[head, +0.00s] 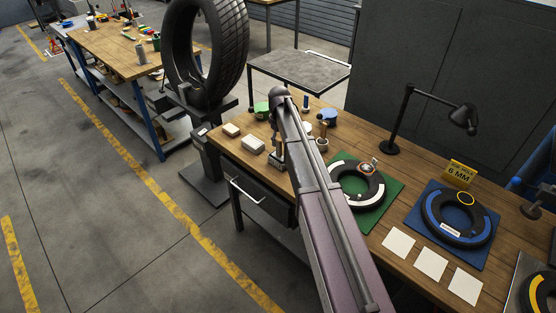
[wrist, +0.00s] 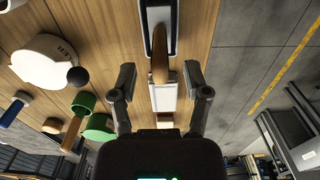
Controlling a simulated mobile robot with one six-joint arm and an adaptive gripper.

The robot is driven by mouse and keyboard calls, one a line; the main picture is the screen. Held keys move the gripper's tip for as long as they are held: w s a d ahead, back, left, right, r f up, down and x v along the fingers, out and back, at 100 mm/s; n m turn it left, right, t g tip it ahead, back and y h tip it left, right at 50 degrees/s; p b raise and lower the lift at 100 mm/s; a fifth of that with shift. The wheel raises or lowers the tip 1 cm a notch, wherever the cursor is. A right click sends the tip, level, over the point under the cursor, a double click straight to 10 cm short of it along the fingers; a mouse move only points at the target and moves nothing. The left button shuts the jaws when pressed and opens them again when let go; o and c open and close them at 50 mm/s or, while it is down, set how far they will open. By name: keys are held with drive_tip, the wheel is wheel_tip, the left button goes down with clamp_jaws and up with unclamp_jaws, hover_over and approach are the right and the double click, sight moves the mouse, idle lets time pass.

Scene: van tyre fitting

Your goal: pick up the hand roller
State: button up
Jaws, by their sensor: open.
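The hand roller (wrist: 159,62) shows in the wrist view with a wooden handle and a dark, pale-centred part above it at the top edge. In the head view it appears on the bench near the front edge (head: 278,158), partly hidden by my arm. My gripper (wrist: 160,78) is open and empty, one finger on each side of the handle's line. The handle's lower end lies between the fingertips in the picture. I cannot tell how far below the fingers it is. The fingers are hidden in the head view.
White blocks (head: 253,145) lie close by on the bench (head: 226,145). A tyre on a green mat (head: 392,205) lies to the right. A lamp (head: 390,147) stands behind.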

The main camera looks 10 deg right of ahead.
sight(279, 152)
drive_tip(key=shift+f+b, duration=1.05)
drive_tip(key=shift+f, duration=0.25)
clamp_jaws()
